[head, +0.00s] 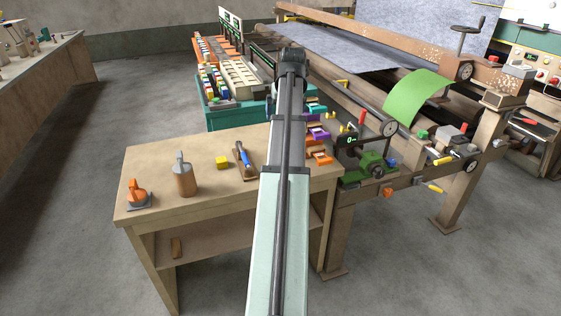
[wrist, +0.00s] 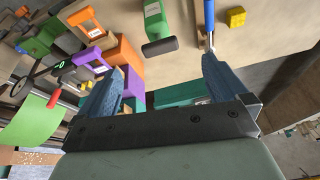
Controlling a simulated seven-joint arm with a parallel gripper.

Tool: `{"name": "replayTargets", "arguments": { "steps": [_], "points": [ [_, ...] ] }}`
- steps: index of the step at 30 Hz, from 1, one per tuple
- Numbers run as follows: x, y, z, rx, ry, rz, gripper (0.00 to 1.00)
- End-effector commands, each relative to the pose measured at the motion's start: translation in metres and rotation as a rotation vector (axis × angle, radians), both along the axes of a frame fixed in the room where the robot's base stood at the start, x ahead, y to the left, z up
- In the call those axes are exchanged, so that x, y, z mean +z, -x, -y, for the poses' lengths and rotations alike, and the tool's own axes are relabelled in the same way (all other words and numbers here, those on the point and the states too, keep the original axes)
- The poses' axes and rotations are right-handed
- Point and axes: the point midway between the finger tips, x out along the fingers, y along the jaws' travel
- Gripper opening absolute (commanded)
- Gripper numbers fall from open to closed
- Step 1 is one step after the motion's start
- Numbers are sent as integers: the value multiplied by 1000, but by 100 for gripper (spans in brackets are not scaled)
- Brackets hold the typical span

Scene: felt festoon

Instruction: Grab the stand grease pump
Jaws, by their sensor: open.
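No label marks the grease pump. A brown canister with a grey top and handle (head: 185,181) stands upright on the wooden bench (head: 140,167) in the head view and best fits the name, though I cannot be sure. I do not make it out in the wrist view. My gripper (wrist: 163,70) is open and empty in the wrist view, its two blue fingers spread above the bench edge and the teal bin area. In the head view my arm hides the gripper.
On the bench are an orange tool (head: 137,192), a yellow block (head: 222,162) and a blue-handled tool (head: 242,155). A green item with a dark cylinder (wrist: 160,47) lies near the fingers. A machine with a green sheet (head: 415,100) stands at right. Floor is free at left.

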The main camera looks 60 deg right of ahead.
Motion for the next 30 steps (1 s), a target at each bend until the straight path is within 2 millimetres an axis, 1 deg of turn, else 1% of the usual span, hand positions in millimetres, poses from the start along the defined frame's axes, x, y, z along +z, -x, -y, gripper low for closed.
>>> {"name": "replayTargets", "arguments": {
  "steps": [1, 5, 8, 11, 18, 21, 25, 30],
  "points": [
    [0, -2, -1, 33, 18, 7, 100],
    [2, -6, 4, 93, 51, 5, 100],
    [-2, -8, 6, 113, 57, -1, 100],
    [-13, -11, 9, 118, 57, -3, 100],
    [-49, -20, 20, 116, 55, -3, 100],
    [-61, -24, 24, 116, 56, -3, 100],
    [-73, -27, 28, 116, 58, -3, 100],
    [-78, -28, 30, 115, 57, -3, 100]
  ]
}}
